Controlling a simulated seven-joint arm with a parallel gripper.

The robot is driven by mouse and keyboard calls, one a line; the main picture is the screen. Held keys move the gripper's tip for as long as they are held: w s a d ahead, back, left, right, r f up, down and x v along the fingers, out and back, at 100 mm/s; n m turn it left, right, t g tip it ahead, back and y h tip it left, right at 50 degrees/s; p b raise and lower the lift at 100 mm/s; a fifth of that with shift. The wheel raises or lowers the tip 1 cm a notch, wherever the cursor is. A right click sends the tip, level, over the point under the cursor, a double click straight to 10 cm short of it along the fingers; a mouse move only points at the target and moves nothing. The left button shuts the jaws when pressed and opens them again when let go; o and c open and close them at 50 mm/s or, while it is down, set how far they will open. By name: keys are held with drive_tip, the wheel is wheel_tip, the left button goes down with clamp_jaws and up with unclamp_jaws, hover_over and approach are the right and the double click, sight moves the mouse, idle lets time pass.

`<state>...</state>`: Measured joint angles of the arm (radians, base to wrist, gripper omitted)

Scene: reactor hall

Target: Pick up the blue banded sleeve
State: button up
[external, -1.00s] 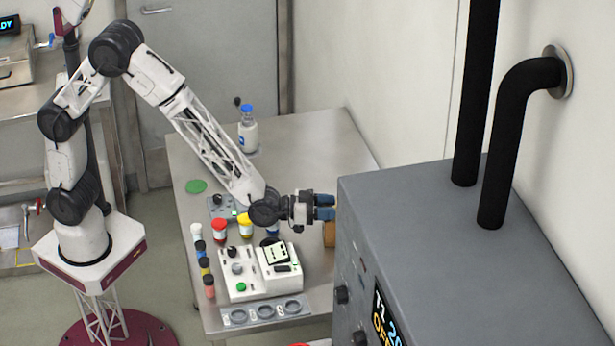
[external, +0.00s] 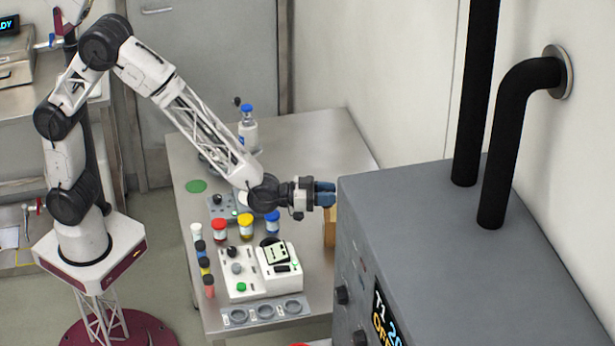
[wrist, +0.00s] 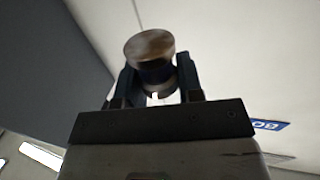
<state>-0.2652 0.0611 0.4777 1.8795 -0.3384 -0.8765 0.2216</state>
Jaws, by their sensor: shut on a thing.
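My gripper (external: 325,193) is beside the upper left edge of the large grey cabinet, above the table. In the wrist view my gripper (wrist: 157,82) is shut on a short round piece, which I take to be the blue banded sleeve (wrist: 149,46). It has a brownish, worn end face and a dark blue band, and its lower part sits between the two fingers. In the external view I cannot make out the sleeve; the fingers and the cabinet hide it.
The grey cabinet (external: 430,230) with black pipes stands close to the right of my gripper. A tan block (external: 330,228) is below it. Jars with red (external: 219,226), yellow (external: 246,222) and blue (external: 272,220) lids, a white instrument (external: 260,270) and a bottle (external: 247,132) stand on the table.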

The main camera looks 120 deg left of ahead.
drive_tip(key=shift+r, duration=2.65)
drive_tip(key=shift+s, duration=0.1)
drive_tip(key=s+f, duration=0.2)
drive_tip(key=s, duration=0.5)
drive_tip(key=s+d+f, duration=0.1)
drive_tip(key=s+f, duration=0.1)
drive_tip(key=s, duration=0.5)
drive_tip(key=shift+s+d+f, duration=0.15)
drive_tip(key=shift+s+f, duration=0.25)
hover_over(334, 209)
drive_tip(key=shift+f, duration=0.7)
drive_tip(key=shift+f, duration=0.1)
drive_tip(key=shift+f, duration=1.7)
